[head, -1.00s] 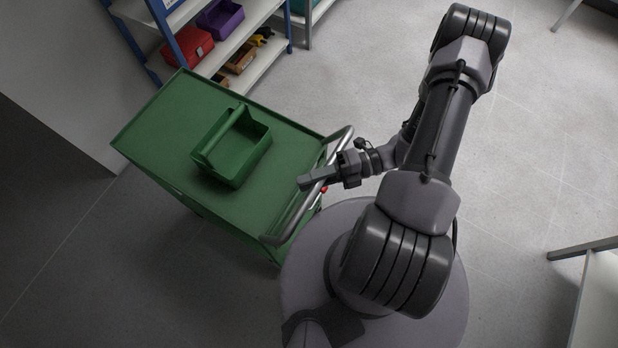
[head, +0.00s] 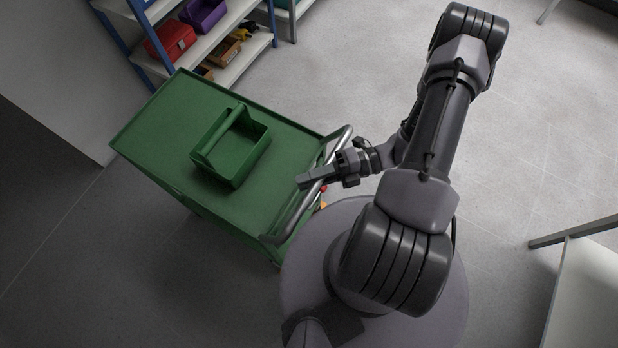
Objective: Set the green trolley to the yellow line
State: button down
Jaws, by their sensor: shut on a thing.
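The green trolley (head: 150,140) stands left of the middle in the head view, right in front of my base. A green open tote with a handle (head: 237,160) sits on its top. The trolley's grey push handle (head: 345,137) runs along its right side. My gripper (head: 308,181) is shut on this handle near its middle. The jaws partly cover the handle there. No yellow line shows in this view.
A blue-framed shelf (head: 262,40) with a red box (head: 170,40), a purple box (head: 203,14) and brown bins stands behind the trolley. A wall (head: 60,80) is at the left. A pale table (head: 590,290) is at the right edge.

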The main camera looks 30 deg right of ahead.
jog(key=c, duration=1.3)
grip_release()
jog(key=p+v, duration=0.1)
jog(key=v, duration=1.6)
jog(key=shift+d, duration=0.2)
jog(key=shift+s, duration=0.1)
